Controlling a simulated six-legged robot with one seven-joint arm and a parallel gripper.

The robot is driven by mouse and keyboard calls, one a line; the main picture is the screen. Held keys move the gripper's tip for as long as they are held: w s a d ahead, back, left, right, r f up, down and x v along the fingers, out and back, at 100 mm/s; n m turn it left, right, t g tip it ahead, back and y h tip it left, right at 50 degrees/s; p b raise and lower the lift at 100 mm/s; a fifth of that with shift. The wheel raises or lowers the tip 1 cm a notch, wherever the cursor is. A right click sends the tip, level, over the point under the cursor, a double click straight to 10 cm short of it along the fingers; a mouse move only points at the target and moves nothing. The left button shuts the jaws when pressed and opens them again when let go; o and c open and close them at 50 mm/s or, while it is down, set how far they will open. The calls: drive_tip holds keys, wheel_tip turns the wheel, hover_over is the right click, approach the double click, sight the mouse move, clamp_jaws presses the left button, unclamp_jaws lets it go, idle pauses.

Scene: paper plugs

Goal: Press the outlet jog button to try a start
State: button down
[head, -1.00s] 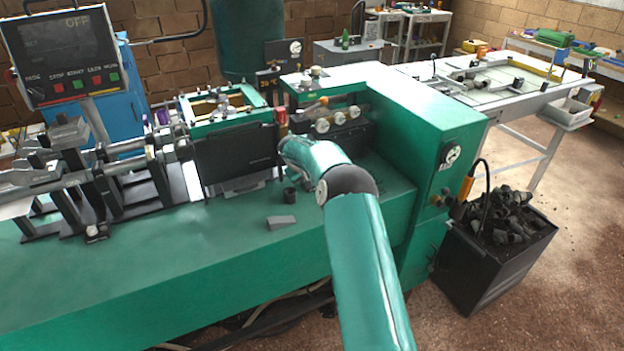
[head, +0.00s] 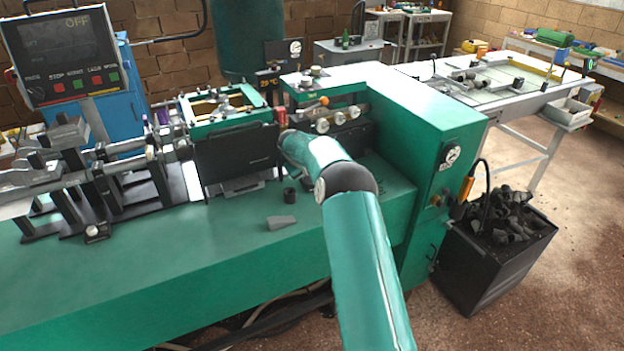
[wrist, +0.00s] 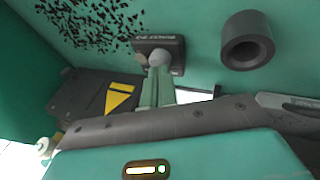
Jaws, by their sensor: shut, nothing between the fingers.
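A small dark box with a round pale button (wrist: 163,57) sits on the green surface in the wrist view. Its label is upside down and too blurred to read. My gripper (wrist: 154,74) is shut and empty, its pale green fingers pointing at the box and overlapping the lower edge of the button. I cannot tell whether the tips touch it. In the head view my arm covers the fingers and this box. Another small dark box with a round pale button (head: 97,231) sits on the machine's front ledge at the left.
A short black tube (wrist: 248,41) stands beside the button box; it also shows in the head view (head: 290,195), near a grey wedge (head: 281,222). Black crumbs (wrist: 100,20) lie on the green surface. A black bin (head: 490,260) of dark pieces stands at the right. The screen (head: 65,55) reads OFF.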

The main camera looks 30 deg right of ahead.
drive_tip(key=shift+r, duration=1.55)
drive_tip(key=s+a+r+t+y, duration=0.1)
drive_tip(key=s+a+r, duration=0.6)
drive_tip(key=s+r, duration=0.3)
drive_tip(key=s+a+r, duration=0.7)
drive_tip(key=a+r, duration=0.1)
drive_tip(key=r, duration=0.5)
drive_tip(key=s+a+r+y, duration=0.1)
drive_tip(key=s+a+r, duration=0.15)
drive_tip(key=s, duration=0.55)
drive_tip(key=s+a+r, duration=0.1)
drive_tip(key=s+a, duration=0.2)
drive_tip(key=s, duration=0.5)
drive_tip(key=s+a+f+y, duration=0.1)
drive_tip(key=s+a+f, duration=0.1)
drive_tip(key=s, duration=0.6)
drive_tip(key=s+a+f+t+y, duration=0.1)
drive_tip(key=s+a+f, duration=0.1)
drive_tip(key=s, duration=0.7)
drive_tip(key=shift+f+m+y, duration=0.3)
drive_tip(key=shift+f, duration=0.2)
drive_tip(key=shift+a, duration=0.1)
